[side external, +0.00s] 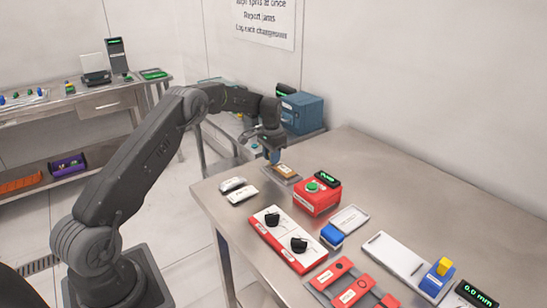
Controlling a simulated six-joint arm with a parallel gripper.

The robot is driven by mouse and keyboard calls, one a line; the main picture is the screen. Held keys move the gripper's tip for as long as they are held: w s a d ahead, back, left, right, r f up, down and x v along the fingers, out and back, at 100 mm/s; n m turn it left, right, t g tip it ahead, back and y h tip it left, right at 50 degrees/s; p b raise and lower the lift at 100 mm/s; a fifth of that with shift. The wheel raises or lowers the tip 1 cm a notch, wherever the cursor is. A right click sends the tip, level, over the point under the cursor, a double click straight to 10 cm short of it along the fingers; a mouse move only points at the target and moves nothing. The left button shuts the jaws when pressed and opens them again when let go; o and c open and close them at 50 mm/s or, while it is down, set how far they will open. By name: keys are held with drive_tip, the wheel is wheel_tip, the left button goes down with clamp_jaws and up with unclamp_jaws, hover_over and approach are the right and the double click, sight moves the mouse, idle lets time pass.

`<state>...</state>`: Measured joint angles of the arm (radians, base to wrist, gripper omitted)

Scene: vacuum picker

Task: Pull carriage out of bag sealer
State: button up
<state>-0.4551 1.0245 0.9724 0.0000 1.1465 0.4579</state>
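A blue block with a yellow upright grip (443,268) sits at the right end of a long white plate (393,254). It looks like a sliding carriage, but no label confirms this. A display reading 0.0 mm (477,295) stands beside it. I cannot tell for sure which device is the bag sealer. My gripper (274,156) points down at the far left part of the table, well away from the yellow grip. It is just above a tan block (285,171) on a small grey tray. Its fingers are too small to read, and contact with the block is unclear.
A red box with a green button (316,195) and a red panel with two black knobs (287,238) stand mid-table. A blue block (332,236), red labelled strips (350,287) and white pieces (240,192) lie around them. A blue machine (303,112) stands behind. The table's back right is clear.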

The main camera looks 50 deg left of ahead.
drive_tip(key=shift+o, duration=0.6)
drive_tip(key=shift+a, duration=0.15)
drive_tip(key=shift+r, duration=0.1)
wheel_tip(320, 180, up, 14)
drive_tip(key=shift+f, duration=0.2)
